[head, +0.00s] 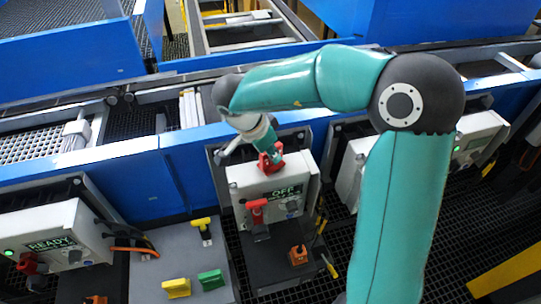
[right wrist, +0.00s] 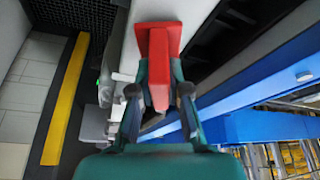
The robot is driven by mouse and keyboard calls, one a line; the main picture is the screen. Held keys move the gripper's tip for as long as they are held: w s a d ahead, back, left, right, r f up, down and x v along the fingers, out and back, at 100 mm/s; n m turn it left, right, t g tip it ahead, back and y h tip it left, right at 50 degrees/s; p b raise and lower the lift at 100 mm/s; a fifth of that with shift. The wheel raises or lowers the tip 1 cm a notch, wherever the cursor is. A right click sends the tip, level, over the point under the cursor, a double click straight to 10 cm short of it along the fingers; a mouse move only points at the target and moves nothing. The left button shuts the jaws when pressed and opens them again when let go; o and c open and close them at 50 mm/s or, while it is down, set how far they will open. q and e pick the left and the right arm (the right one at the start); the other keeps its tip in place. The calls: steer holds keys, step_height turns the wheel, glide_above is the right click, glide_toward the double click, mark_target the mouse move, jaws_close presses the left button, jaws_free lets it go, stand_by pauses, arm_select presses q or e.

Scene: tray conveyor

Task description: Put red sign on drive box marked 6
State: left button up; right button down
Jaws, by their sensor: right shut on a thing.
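My right gripper (head: 266,147) is shut on the red sign (head: 271,160). The sign is at the top of the middle drive box (head: 246,176), a pale box with a display reading OFF. I cannot tell whether it touches the box top. In the right wrist view the red sign (right wrist: 158,45) is between the two fingers of the gripper (right wrist: 159,92), with its wide plate beyond the fingertips. I cannot make out a number 6 on any box. My left gripper is not in view.
A red handle (head: 256,211) is on the front of the middle box. A READY box (head: 52,232) stands at the left, another box (head: 478,135) at the right. A grey panel holds a yellow sign (head: 177,288) and a green sign (head: 211,280). Blue conveyor beams (head: 130,180) run behind.

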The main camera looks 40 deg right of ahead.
steer(key=shift+f, duration=0.5)
steer(key=c, duration=1.1)
jaws_free()
steer(key=shift+c, duration=0.2)
steer(key=v, duration=1.2)
steer(key=shift+p, duration=0.45)
steer(key=shift+w, duration=0.1)
